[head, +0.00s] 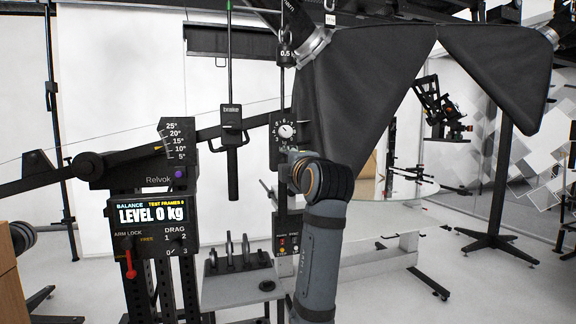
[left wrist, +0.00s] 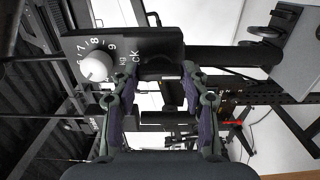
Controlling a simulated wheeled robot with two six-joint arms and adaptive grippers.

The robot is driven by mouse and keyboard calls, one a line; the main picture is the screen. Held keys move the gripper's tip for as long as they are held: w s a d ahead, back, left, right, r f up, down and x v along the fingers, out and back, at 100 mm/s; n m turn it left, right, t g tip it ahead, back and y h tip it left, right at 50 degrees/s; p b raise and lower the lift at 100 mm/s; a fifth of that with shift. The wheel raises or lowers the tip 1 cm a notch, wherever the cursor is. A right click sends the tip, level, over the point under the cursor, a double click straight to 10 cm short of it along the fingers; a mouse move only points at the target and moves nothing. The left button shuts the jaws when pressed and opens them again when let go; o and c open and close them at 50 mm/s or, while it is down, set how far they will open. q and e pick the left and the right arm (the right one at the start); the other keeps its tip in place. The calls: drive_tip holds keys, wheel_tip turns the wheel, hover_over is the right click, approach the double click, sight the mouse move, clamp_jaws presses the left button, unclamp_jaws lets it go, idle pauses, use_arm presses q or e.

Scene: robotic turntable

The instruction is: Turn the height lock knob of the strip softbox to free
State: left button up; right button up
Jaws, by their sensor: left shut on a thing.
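The strip softbox (head: 375,85) is a long black fabric hood hanging at the upper middle right of the head view. A black panel (left wrist: 135,44) carries a white numbered dial (left wrist: 97,66) and lettering of which "CK" shows. The dial also shows in the head view (head: 286,130). My left gripper (left wrist: 160,78) is at the panel's edge beside the dial, its fingers on either side of a dark rounded knob (left wrist: 160,67). It is shut on this knob, which looks like the height lock knob. Its setting cannot be read. In the head view my left wrist hides the fingers and knob.
A balance arm stand with a lit display (head: 150,212) and red lever (head: 130,265) stands at left. A brake handle (head: 232,140) hangs beside the panel. A grey rack (head: 238,285) is below. A round glass table (head: 405,190) stands at right.

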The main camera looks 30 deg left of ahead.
use_arm(q)
drive_tip(key=o, duration=1.1)
drive_tip(key=shift+o, duration=0.2)
use_arm(e)
drive_tip(key=shift+w+d, duration=0.15)
drive_tip(key=shift+w, duration=0.2)
drive_tip(key=shift+r, duration=0.1)
